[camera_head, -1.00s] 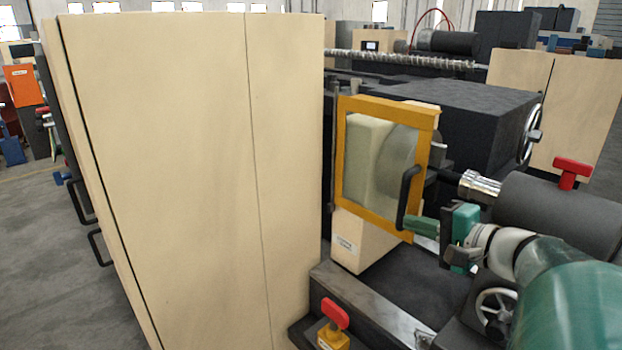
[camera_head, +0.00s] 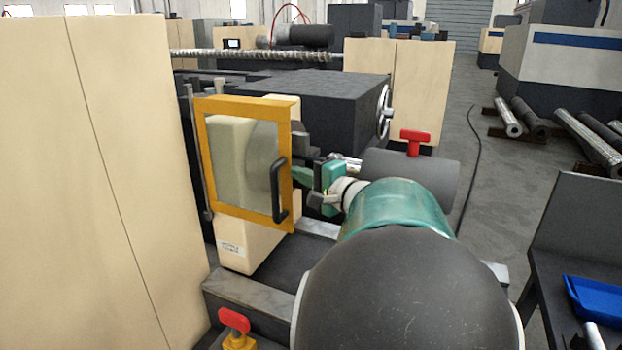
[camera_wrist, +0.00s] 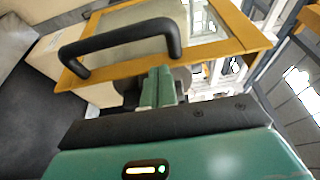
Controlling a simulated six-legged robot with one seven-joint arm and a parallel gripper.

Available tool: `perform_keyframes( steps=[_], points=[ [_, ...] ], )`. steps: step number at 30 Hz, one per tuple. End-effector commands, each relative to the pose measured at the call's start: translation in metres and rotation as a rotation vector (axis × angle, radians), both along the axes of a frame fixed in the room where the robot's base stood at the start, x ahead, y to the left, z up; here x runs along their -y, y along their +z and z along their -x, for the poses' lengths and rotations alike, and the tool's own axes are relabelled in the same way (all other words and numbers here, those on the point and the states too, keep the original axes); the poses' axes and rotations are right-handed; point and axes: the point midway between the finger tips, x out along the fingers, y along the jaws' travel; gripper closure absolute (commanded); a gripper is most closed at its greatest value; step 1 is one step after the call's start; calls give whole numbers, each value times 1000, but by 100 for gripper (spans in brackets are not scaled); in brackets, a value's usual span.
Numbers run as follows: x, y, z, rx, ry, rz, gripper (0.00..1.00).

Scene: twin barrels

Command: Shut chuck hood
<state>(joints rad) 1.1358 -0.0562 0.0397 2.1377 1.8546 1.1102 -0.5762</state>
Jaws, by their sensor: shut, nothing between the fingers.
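The chuck hood (camera_head: 206,165) is a yellow-orange frame with a see-through pane and a black bar handle (camera_head: 277,190) near its right edge. Behind it is the grey chuck area, partly hidden by the hood. My gripper (camera_head: 301,174) is shut and empty, with its green fingers just right of the hood's right edge in the head view. The hood's frame may hide the fingertips there. In the wrist view, the shut fingers (camera_wrist: 158,86) point toward the hood's frame (camera_wrist: 225,48), close beside the handle (camera_wrist: 122,42). I cannot tell whether they touch it.
A tall beige cabinet (camera_head: 75,150) fills the left. A dark grey cylinder with a red handle (camera_head: 415,137) is right of the hood. A red knob (camera_head: 234,320) stands in front below. A dark table with a blue tray (camera_head: 600,302) is at right.

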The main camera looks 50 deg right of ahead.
Motion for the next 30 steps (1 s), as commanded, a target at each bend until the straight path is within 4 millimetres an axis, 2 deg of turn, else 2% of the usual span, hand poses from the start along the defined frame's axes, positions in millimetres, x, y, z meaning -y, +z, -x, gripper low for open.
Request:
perform_keyframes(
  steps=[3, 6, 18, 26, 30],
  points=[
    [-15, 1, -4, 1, -2, 2, 100],
    [-22, 1, -7, 1, -1, 1, 100],
    [-25, 1, -7, 0, -3, 1, 100],
    [-39, 1, -6, 1, -43, 2, 100],
    [-40, 1, -5, 0, -54, 1, 100]
  ],
)
